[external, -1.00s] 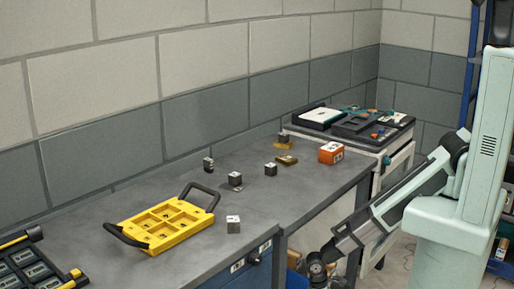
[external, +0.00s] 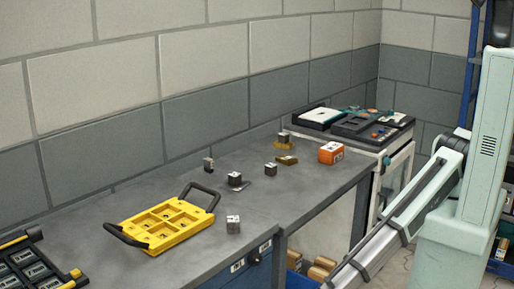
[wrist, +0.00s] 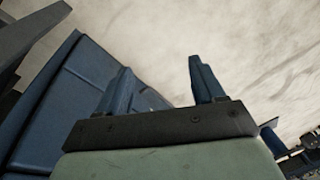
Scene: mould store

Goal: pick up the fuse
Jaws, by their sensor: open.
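I cannot tell which thing is the fuse. Several small grey block-like pieces stand on the grey workbench (external: 150,268): one at the front (external: 233,225), one near the middle (external: 234,179), one further back (external: 208,164) and one to the right (external: 270,169). My gripper (wrist: 159,68) shows in the wrist view with its two blue fingers apart and nothing between them. It points at pale floor beside a blue panel, not at the bench top. In the external view my gripper is out of frame, below the bottom edge.
A yellow tray with black handles (external: 192,225) lies on the bench. A black case (external: 40,262) is at the left edge. A cabinet (external: 400,165) with a dark tray adjoins.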

